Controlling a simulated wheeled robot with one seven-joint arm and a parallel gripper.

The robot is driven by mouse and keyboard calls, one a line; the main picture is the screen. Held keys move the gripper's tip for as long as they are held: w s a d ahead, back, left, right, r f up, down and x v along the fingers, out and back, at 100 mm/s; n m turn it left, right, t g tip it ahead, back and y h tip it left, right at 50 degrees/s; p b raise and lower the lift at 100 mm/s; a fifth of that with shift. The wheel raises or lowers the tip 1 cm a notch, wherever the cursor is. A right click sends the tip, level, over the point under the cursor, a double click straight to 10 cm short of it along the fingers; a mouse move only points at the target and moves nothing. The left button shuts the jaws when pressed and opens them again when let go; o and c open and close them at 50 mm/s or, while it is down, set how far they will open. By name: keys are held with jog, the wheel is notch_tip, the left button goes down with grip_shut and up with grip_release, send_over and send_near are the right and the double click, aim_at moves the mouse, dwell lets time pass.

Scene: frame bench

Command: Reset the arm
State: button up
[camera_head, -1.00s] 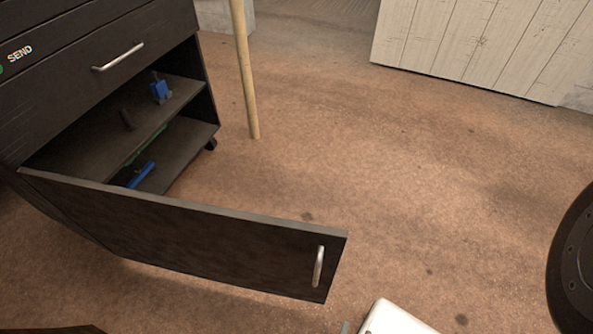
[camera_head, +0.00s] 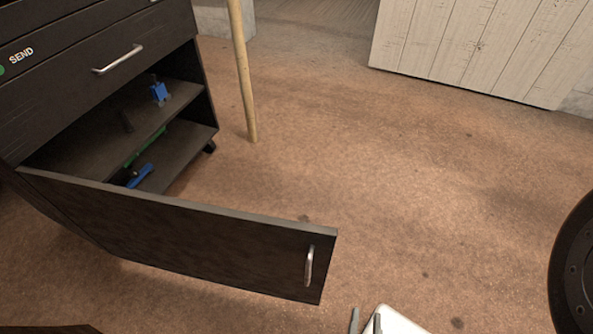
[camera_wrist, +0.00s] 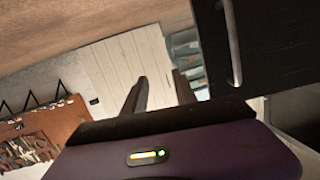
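My gripper (camera_head: 365,321) is at the bottom edge of the head view, just below and right of the free end of an open black cabinet door (camera_head: 190,240). Its two grey fingertips stand apart with nothing between them. In the wrist view my gripper (camera_wrist: 159,88) also shows its fingers spread and empty. The door's silver handle (camera_head: 309,265) is apart from the fingers in the head view. In the wrist view a dark panel with a silver handle (camera_wrist: 232,45) stands to the right of the fingers. Most of my arm is hidden.
The black cabinet (camera_head: 80,90) stands open at left, with a blue item (camera_head: 159,92) on its upper shelf and blue and green items below. A wooden pole (camera_head: 243,75) stands beside it. A pale plank panel (camera_head: 480,45) is at the back right. The middle floor is clear.

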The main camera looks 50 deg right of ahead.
jog(key=w+a+r+n+t+y+p, duration=0.2)
jog(key=r+n+t+y+p, duration=0.2)
jog(key=r, duration=1.1)
jog(key=w+a+r+n+t+y+p, duration=0.2)
jog(key=r+n+t+y+p, duration=0.2)
jog(key=r+n+y+p, duration=0.4)
notch_tip(320, 180, up, 7)
jog(key=n+y, duration=0.2)
jog(key=shift+w+r+t+y, duration=0.2)
jog(key=shift+w+t+y, duration=0.1)
jog(key=shift+w, duration=0.1)
